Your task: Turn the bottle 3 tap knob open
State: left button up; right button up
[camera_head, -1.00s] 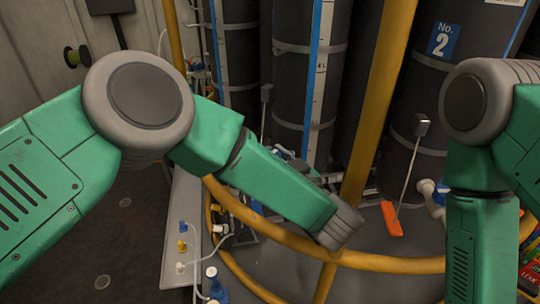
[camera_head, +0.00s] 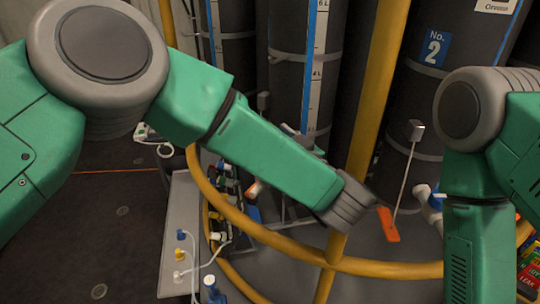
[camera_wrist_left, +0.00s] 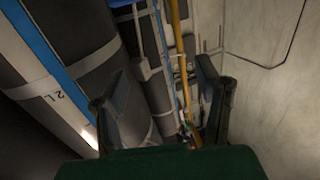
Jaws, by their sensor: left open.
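I cannot single out the bottle 3 tap knob in either view. A dark bottle labelled No. 2 (camera_head: 412,85) stands at the right in the head view, and its label is the only readable number. My left arm crosses the head view with its hand end hidden behind its own wrist. In the left wrist view my left gripper (camera_wrist_left: 163,98) is open, with its two dark fingers apart and nothing between them. Beyond it are a dark bottle with a blue and white scale strip (camera_wrist_left: 58,92) and a yellow pole. My right gripper is out of view below the right forearm.
A yellow rail (camera_head: 395,270) and upright pole (camera_head: 378,90) stand before the bottles. An orange paddle (camera_head: 388,224) on a rod hangs near bottle 2, beside a blue-handled fitting (camera_head: 438,197). Small coloured fittings sit on a grey ledge (camera_head: 177,215).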

pick_arm(q)
jog(key=shift+d+r, duration=0.2)
jog(key=shift+r, duration=0.45)
jog(key=shift+d+r, duration=0.15)
jog(key=shift+r, duration=0.45)
jog(key=shift+a, duration=0.15)
jog(key=shift+w+a+r, duration=0.1)
jog(key=shift+w+a, duration=0.1)
jog(key=shift+w, duration=0.05)
jog(key=w+a+m+t+h+b, duration=0.35)
jog(key=a+m+t+h, duration=0.2)
jog(key=m+h, duration=0.55)
jog(key=s+a+f+m+g+h+b, duration=0.3)
jog(key=s+a+f+m+g+h, duration=0.25)
jog(key=s+f+g+h, duration=0.5)
jog(key=shift+n+t+h, duration=0.35)
jog(key=shift+t+h, duration=0.15)
jog(key=shift+h, duration=0.15)
jog(key=x, duration=0.4)
jog(key=p+x, duration=0.1)
jog(key=x, duration=0.3)
jog(key=s+d+x, duration=0.1)
jog(key=x, duration=0.3)
jog(key=shift+w+d, duration=0.2)
jog(key=shift+d, duration=0.05)
